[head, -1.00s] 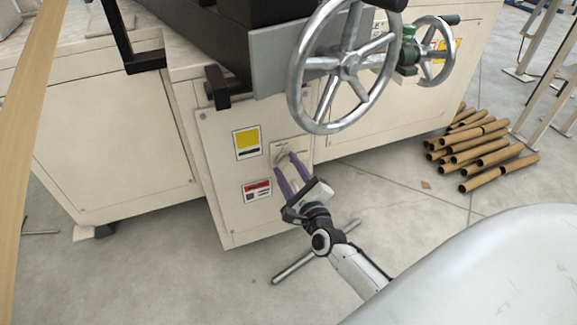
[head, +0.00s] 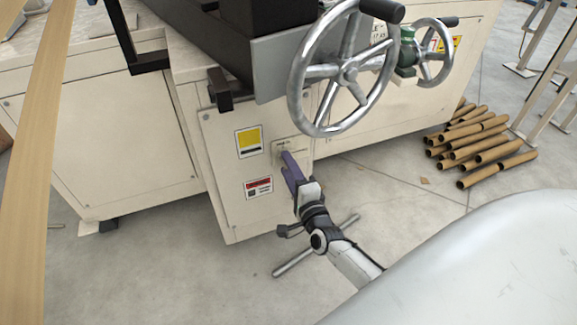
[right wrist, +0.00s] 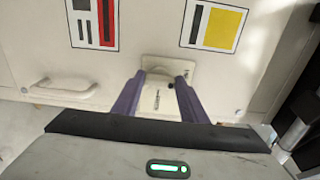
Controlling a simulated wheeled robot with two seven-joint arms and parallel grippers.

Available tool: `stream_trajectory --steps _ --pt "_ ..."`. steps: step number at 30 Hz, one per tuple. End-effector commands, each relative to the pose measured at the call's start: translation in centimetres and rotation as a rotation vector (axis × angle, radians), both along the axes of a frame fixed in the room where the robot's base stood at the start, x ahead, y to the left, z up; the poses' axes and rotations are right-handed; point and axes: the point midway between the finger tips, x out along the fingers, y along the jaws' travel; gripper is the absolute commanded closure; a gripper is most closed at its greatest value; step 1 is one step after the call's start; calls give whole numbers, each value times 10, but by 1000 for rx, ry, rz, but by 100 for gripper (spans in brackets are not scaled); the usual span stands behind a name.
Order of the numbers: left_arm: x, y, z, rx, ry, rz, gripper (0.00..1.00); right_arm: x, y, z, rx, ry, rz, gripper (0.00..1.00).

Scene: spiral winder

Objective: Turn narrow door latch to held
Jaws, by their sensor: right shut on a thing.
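The narrow door (head: 222,213) is a cream panel on the front of the machine, with a yellow label and a red label. Its latch sits on a pale plate (head: 297,146) near the door's upper right; small print on the plate is too small to read. My right gripper (head: 284,155) is shut on the latch, its purple fingers seen nearly edge-on and pointing at the door. In the right wrist view the fingers (right wrist: 166,78) stand either side of the latch on the plate (right wrist: 182,68). The fingers hide most of the latch, so its angle is unclear. My left gripper is out of view.
A large silver handwheel (head: 347,72) hangs above and right of the latch, with a smaller handwheel (head: 435,53) behind. A pale door handle (right wrist: 62,90) shows in the right wrist view. Brown tubes (head: 475,150) are piled on the floor at right.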

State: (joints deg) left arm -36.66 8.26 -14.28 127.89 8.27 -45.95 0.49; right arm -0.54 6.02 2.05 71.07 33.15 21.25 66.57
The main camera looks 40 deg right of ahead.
Motion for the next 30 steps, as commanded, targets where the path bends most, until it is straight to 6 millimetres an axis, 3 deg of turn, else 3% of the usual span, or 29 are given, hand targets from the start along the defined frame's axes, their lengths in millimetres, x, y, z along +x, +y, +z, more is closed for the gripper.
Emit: stream_trajectory --steps 19,20,22,30 --pt "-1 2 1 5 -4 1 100 0 0 -1 -49 13 0 83" --pt "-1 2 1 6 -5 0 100 0 0 -1 -49 13 0 56" --pt "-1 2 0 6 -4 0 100 0 0 -1 -48 13 0 44" --pt "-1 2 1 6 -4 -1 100 0 0 -1 -46 11 0 42"
